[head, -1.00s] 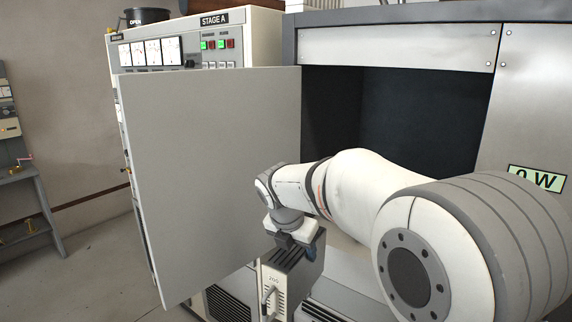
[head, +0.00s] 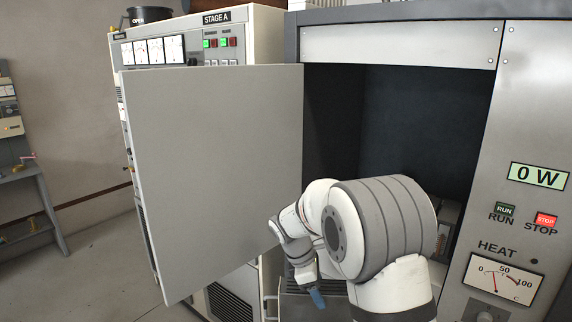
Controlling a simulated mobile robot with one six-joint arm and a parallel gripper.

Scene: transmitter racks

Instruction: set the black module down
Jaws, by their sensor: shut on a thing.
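My gripper (head: 316,296) is low in the middle of the head view, in front of the open cabinet, pointing down, with a blue part at its tip. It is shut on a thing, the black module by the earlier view. The module itself cannot be made out clearly now; my arm and the bottom edge of the picture hide that area. I cannot tell whether it touches anything below.
The open grey door (head: 215,180) stands left of my arm. The dark cabinet bay (head: 420,125) is open behind it. A control panel (head: 515,250) with a 0 W display and a heat meter is at right. The STAGE A rack (head: 262,35) is behind the door.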

